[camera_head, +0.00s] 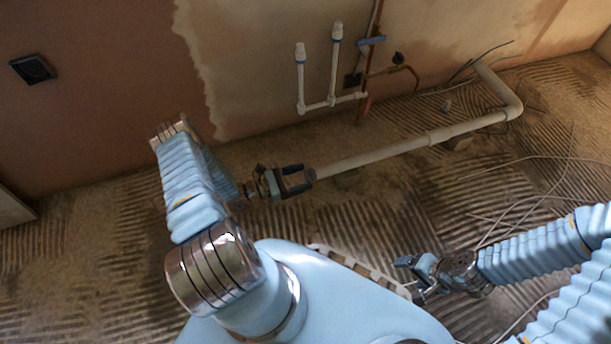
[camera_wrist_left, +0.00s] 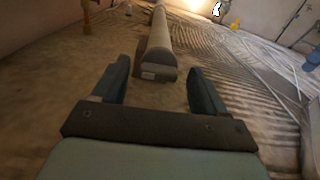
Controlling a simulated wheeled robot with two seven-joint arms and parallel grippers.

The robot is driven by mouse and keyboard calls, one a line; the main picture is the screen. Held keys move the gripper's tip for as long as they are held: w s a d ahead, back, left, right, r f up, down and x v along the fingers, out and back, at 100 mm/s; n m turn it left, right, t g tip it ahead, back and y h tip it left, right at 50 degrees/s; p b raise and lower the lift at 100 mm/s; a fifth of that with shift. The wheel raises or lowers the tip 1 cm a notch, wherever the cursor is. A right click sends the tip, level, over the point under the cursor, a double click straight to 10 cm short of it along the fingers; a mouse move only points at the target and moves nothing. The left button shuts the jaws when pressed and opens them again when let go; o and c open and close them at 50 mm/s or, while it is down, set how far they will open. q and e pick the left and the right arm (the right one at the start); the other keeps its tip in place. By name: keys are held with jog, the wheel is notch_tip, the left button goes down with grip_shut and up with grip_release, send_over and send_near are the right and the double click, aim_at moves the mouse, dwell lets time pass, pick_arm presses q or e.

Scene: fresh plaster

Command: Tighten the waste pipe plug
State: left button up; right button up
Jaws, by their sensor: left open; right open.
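The waste pipe (camera_head: 385,152) is a long pale pipe lying low over the floor, its near end by my left gripper. In the left wrist view the pipe (camera_wrist_left: 160,32) points toward me, and its end carries a grey-brown plug (camera_wrist_left: 158,66). My left gripper (camera_head: 300,180) is open at that end. In the left wrist view, its two dark fingers (camera_wrist_left: 160,82) stand apart, left and right of the plug, with space on both sides. In the head view the gripper largely hides the plug. My right gripper (camera_head: 408,276) is open and empty, low over the floor, well away from the pipe.
Thin white pipes with capped tops (camera_head: 333,70) and copper pipework (camera_head: 370,70) stand against the wall. Loose cables (camera_head: 540,165) lie on the ridged floor at the right. A black wall box (camera_head: 33,69) is at the left. The floor left of the pipe end is clear.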

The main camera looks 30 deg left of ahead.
pick_arm(q)
jog(key=shift+x, duration=1.05)
jog(key=shift+c, duration=0.3)
jog(key=c, duration=0.9)
